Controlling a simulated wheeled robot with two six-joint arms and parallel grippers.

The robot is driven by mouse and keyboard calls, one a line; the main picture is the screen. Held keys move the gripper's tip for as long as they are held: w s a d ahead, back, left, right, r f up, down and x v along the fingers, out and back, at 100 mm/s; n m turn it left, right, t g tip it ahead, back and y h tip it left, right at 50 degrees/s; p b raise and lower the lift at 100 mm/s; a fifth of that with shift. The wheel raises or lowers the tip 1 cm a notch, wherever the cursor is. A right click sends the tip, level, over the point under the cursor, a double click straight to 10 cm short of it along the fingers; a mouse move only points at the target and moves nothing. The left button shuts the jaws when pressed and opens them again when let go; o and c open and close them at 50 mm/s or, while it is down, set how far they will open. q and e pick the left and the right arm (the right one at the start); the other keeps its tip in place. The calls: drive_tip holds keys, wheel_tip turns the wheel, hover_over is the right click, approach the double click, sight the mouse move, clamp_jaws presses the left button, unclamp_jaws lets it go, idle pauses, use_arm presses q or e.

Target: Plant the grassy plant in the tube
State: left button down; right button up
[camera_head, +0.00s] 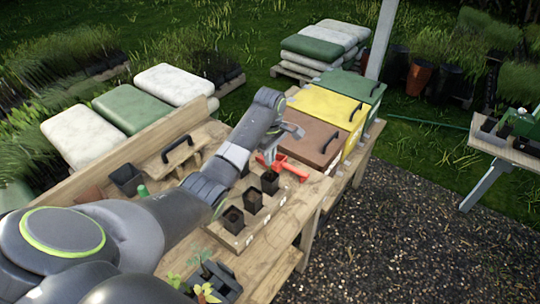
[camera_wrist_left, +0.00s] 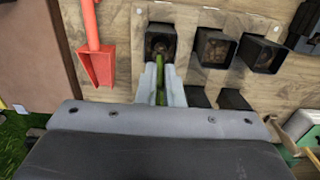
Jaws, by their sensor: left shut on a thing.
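My left gripper (camera_head: 268,154) is shut on the grassy plant, and in the left wrist view its fingers (camera_wrist_left: 161,88) close around a thin green stem (camera_wrist_left: 160,72). The gripper is over the far end of a wooden rack (camera_head: 238,246). Three square black tubes stand in the rack: the far tube (camera_head: 270,181), the middle tube (camera_head: 252,200) and the near tube (camera_head: 233,220). In the wrist view the plant lines up with the end tube (camera_wrist_left: 161,34); whether its lower end is inside I cannot tell. My right gripper is not in view.
A red scoop (camera_head: 291,166) lies beside the far tube. Brown (camera_head: 300,140), yellow (camera_head: 327,106) and green (camera_head: 352,84) lidded bins stand beyond. A black tray with seedlings (camera_head: 222,284) is at the near end. A dark pot (camera_head: 126,178) stands left.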

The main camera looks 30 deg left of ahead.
sight(270, 170)
use_arm(q)
drive_tip(key=shift+f, duration=0.15)
idle(0.5)
drive_tip(key=shift+f, duration=0.6)
drive_tip(key=shift+f, duration=0.2)
drive_tip(key=shift+f, duration=0.65)
drive_tip(key=shift+f, duration=0.6)
idle(1.5)
idle(0.5)
drive_tip(key=c, duration=1.5)
unclamp_jaws()
drive_tip(key=c, duration=0.5)
drive_tip(key=shift+o, duration=0.2)
